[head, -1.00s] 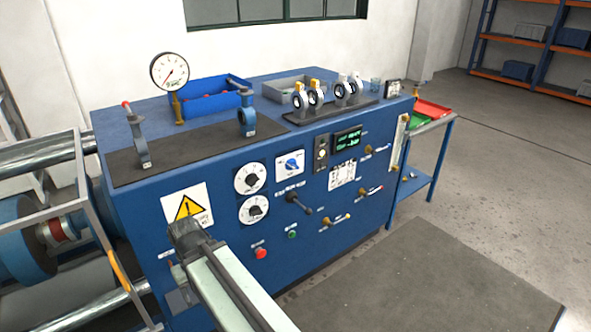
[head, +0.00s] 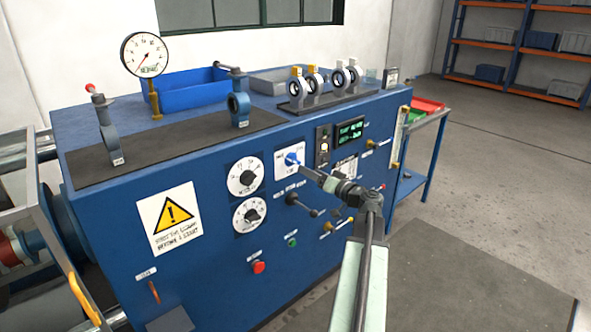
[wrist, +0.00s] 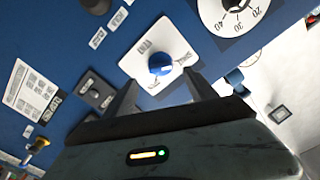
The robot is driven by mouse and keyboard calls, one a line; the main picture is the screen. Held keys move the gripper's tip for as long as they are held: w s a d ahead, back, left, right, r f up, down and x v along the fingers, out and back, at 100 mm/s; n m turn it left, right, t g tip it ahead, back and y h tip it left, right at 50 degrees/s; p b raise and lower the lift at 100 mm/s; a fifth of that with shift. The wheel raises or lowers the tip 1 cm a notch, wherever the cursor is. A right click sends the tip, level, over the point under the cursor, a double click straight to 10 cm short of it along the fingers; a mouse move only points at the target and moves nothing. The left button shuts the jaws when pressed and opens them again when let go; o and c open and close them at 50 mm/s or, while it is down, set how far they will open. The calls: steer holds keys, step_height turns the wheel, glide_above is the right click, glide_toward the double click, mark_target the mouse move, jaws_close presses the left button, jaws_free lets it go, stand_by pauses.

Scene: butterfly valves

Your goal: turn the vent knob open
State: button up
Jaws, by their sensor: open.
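A blue knob (head: 291,160) sits on a white square plate (head: 280,172) on the front of the blue bench. It also shows in the wrist view (wrist: 160,64), ahead of my fingertips; the small print around it is not readable, so I cannot tell whether it is the vent knob. My gripper (head: 302,169) is close in front of this plate, just right of and below the knob in the head view. In the wrist view my gripper (wrist: 162,86) is open, its two fingers spread to either side below the knob, with nothing between them.
Two white dials (head: 246,177) are left of the plate. A black lever (head: 303,203) sticks out below it. A dark switch box (head: 322,145) and a green-lit display (head: 350,132) are to the right. A red button (head: 258,267) sits lower down.

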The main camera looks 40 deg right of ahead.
mark_target(294, 161)
steer(key=w, duration=0.7)
steer(key=shift+w+d, duration=0.2)
steer(key=shift+w, duration=0.15)
